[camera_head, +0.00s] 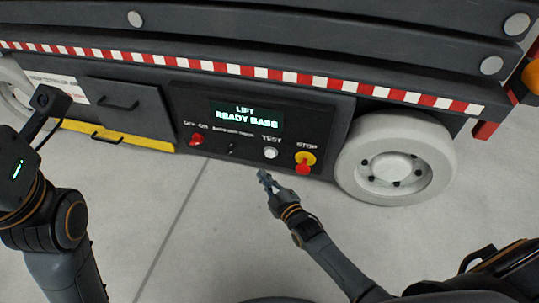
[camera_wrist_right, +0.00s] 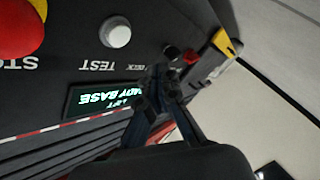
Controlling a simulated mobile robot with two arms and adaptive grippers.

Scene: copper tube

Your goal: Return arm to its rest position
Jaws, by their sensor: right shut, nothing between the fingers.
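My right gripper (camera_head: 265,178) is shut and empty, held over the floor just in front of the machine's control panel (camera_head: 325,120). In the right wrist view the closed fingers (camera_wrist_right: 160,90) overlap the panel, which appears upside down. My left arm (camera_head: 60,220) stands at the left edge of the head view; its gripper fingers cannot be made out clearly. The panel carries a lit display (camera_head: 246,116), a red knob (camera_head: 196,135), a white TEST button (camera_head: 270,153) and a red and yellow STOP button (camera_head: 304,161).
A white wheel (camera_head: 395,160) stands right of the panel. A yellow-edged step (camera_head: 115,134) and a grey door with a handle (camera_head: 125,100) are to its left. A red and white striped edge (camera_head: 250,70) runs above. The grey floor (camera_head: 215,225) between my arms is clear.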

